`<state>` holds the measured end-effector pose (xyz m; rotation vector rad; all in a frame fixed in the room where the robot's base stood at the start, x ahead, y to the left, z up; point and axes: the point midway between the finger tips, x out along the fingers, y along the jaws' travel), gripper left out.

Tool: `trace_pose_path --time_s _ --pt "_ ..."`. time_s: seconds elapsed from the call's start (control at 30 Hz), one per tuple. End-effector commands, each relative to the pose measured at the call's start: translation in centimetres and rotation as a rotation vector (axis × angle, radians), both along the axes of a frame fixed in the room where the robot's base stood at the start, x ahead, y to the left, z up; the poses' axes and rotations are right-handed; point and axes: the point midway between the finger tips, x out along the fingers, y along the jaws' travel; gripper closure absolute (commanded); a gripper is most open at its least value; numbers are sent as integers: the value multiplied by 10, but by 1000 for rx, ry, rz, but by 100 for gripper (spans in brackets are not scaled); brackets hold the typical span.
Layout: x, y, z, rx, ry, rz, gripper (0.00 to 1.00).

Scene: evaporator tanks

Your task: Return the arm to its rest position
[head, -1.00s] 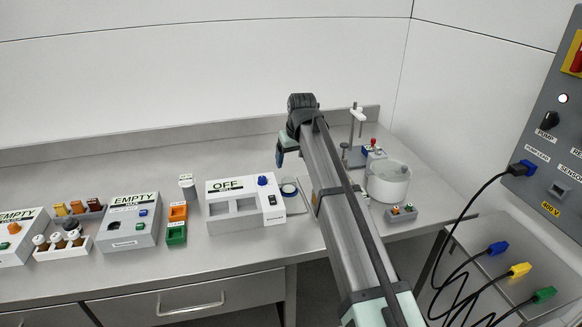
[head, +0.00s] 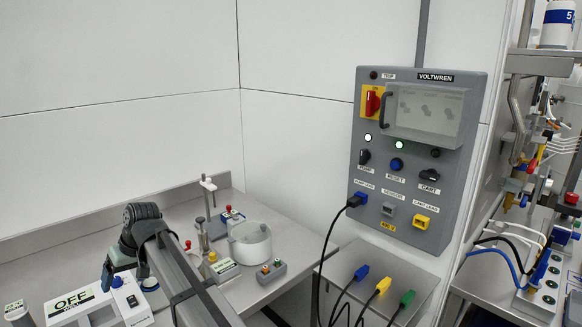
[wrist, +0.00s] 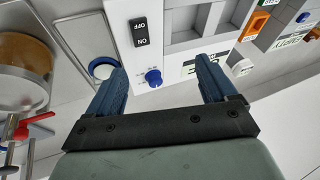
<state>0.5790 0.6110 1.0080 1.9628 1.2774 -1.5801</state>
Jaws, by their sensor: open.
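My gripper (wrist: 160,88) shows in the wrist view with its two blue fingers spread apart and nothing between them. In the head view my gripper (head: 112,272) is at the lower left, at the end of my arm, partly hidden by the wrist. It is above the bench, beside the white box marked OFF (head: 88,306). In the wrist view that box (wrist: 180,62) lies beyond the fingertips, with a rocker switch (wrist: 140,32) and a blue knob (wrist: 153,77). I cannot tell the exact gap between fingers and box.
A white round vessel (head: 250,246) and a stand (head: 208,190) are on the bench right of my arm. The grey VOLTWREN panel (head: 405,160) is on the wall with a black cable plugged in. Blue (head: 361,273), yellow (head: 383,286) and green (head: 407,299) plugs lie below it.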

Motion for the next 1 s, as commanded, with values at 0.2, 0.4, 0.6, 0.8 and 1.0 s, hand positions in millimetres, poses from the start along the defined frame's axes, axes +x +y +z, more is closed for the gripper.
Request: trace_pose_path --time_s 0.2,0.4,0.6,0.8,1.0 --pt "-95 -1 -14 175 194 18 15" --pt "-143 -2 -15 269 313 23 15" --pt "-181 -8 -13 342 415 23 15" --pt "-200 -30 -33 327 470 5 15" --pt "-197 -59 -63 245 461 -20 15"
